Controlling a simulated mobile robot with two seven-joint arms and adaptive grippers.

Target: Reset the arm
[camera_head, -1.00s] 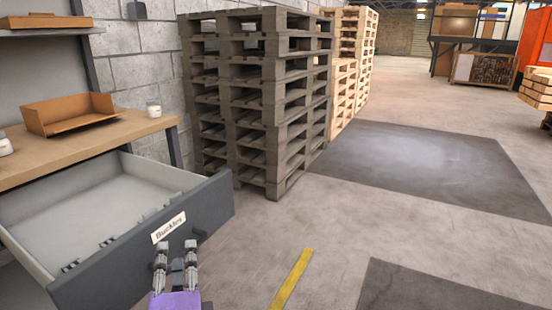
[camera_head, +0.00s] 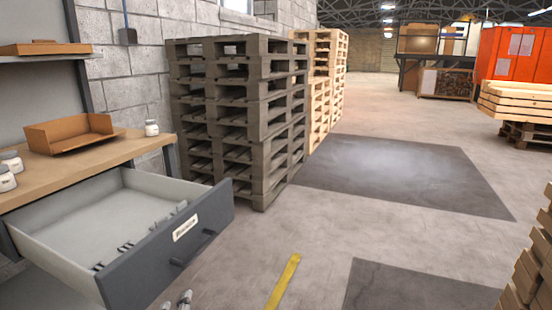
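Only the fingertips of one gripper, which I take to be my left gripper (camera_head: 177,301), show at the bottom edge, left of centre. The two tips stand apart with nothing between them, and the rest of this arm is out of frame. They are in front of the pulled-out grey drawer (camera_head: 140,270), below its label and handle, and look apart from it. The drawer stands open under the wooden worktop (camera_head: 75,178), with several small dark items inside near its front. My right gripper is not in view.
A grey pallet stack (camera_head: 235,120) stands behind the drawer, with a paler pallet stack (camera_head: 328,80) beyond. A cardboard tray (camera_head: 68,134) and white jars (camera_head: 151,128) sit on the worktop. Stacked wood (camera_head: 530,275) stands at lower right. The middle floor is open.

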